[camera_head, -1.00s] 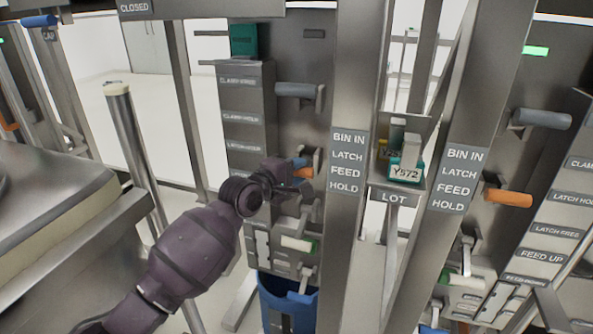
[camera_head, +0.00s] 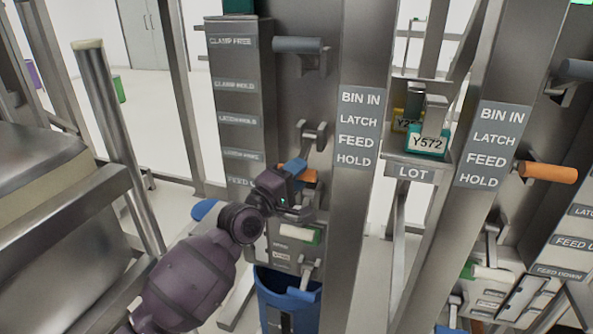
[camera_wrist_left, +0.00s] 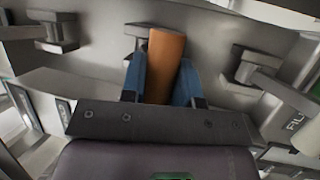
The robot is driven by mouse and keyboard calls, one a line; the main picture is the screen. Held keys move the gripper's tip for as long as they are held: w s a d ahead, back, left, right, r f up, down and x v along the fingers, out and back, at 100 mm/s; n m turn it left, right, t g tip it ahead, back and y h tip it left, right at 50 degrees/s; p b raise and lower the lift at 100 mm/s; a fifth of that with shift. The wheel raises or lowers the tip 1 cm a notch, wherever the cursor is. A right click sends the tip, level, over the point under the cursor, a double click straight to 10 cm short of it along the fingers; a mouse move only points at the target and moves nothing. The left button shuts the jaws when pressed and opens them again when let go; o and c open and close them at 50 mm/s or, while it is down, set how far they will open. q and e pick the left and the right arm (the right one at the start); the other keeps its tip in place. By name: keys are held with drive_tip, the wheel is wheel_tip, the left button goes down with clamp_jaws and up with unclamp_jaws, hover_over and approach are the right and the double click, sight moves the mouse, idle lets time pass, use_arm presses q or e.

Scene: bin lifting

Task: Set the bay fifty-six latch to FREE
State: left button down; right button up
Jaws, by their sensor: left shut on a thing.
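The orange latch handle (camera_head: 311,176) is on the left machine panel, mostly hidden behind my gripper in the head view. In the left wrist view the orange handle (camera_wrist_left: 165,65) stands between the two blue fingertips. My left gripper (camera_head: 296,170) is shut on it. The handle sits below the LATCH FREE label (camera_head: 242,155), at about the height of the FEED UP label (camera_head: 240,181). No bay number is readable. My right gripper is not in view.
A grey clamp handle (camera_head: 297,45) is above on the same panel. A green-ended white lever (camera_head: 300,233) and a blue bin (camera_head: 287,300) are below. A LOT shelf (camera_head: 412,172) with a Y572 tag and a similar panel with an orange handle (camera_head: 546,172) are to the right.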

use_arm(q)
drive_tip(key=shift+w+f, duration=0.1)
drive_tip(key=shift+f, duration=0.45)
drive_tip(key=c, duration=0.9)
unclamp_jaws()
drive_tip(key=shift+w+d, duration=0.1)
drive_tip(key=shift+w, duration=0.1)
drive_tip(key=shift+o, duration=0.2)
drive_tip(key=shift+r, duration=0.1)
drive_tip(key=shift+s, duration=0.1)
drive_tip(key=v, duration=1.1)
